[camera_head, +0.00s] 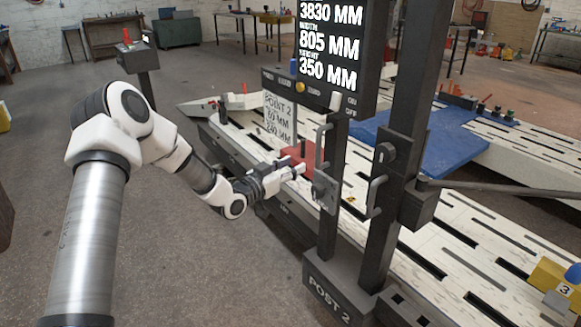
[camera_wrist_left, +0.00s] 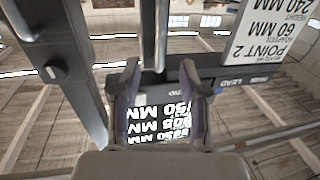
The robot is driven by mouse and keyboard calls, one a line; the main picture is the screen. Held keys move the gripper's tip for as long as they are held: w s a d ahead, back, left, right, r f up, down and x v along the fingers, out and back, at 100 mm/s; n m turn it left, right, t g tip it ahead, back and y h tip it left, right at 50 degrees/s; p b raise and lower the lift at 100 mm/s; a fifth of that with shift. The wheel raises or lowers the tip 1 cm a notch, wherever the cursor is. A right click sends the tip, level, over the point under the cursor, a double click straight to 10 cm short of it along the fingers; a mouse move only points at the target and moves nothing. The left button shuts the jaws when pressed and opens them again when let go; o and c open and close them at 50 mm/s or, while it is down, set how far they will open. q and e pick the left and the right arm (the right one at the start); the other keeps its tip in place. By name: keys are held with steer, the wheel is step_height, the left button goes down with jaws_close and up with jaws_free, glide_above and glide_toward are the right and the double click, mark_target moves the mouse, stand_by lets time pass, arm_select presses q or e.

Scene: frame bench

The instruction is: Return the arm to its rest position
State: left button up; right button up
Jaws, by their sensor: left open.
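My left arm reaches in from the left in the head view. Its left gripper (camera_head: 292,172) is beside the dark upright of Post 2, over the near edge of the slotted bench (camera_head: 420,215). In the left wrist view the left gripper (camera_wrist_left: 162,80) has its two fingers apart with nothing between them; the display's lit text shows behind them. A red block (camera_head: 300,153) is right by the gripper in the head view; whether they touch is unclear. My right gripper is in neither view.
Post 2 (camera_head: 326,285) stands close right of the gripper, with handles and a dark display (camera_head: 330,50) above. A white card (camera_head: 280,118) hangs behind. A blue sheet (camera_head: 450,146) lies farther right. Open floor (camera_head: 190,265) lies left of the bench.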

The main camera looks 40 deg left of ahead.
arm_select(q)
steer(key=s+d+f+m+g+h+p, duration=0.1)
steer(key=s+d+f+g+p, duration=0.4)
steer(key=d+f, duration=0.4)
steer(key=s+d+f+g+p, duration=0.2)
steer(key=s+d+f+g, duration=0.1)
steer(key=s+d+f, duration=0.55)
steer(key=s+f+n+g+y, duration=0.1)
steer(key=s+f+g, duration=0.1)
steer(key=s, duration=0.7)
steer(key=s+f+n+g+y+p, duration=0.1)
steer(key=s+g, duration=0.3)
steer(key=s, duration=0.5)
steer(key=s+f+n+g+y+p, duration=0.1)
steer(key=s+f+g, duration=0.2)
steer(key=s, duration=0.7)
steer(key=shift+d+f+g+y, duration=0.2)
steer(key=shift+d+g+y, duration=0.1)
steer(key=shift+d+g, duration=0.2)
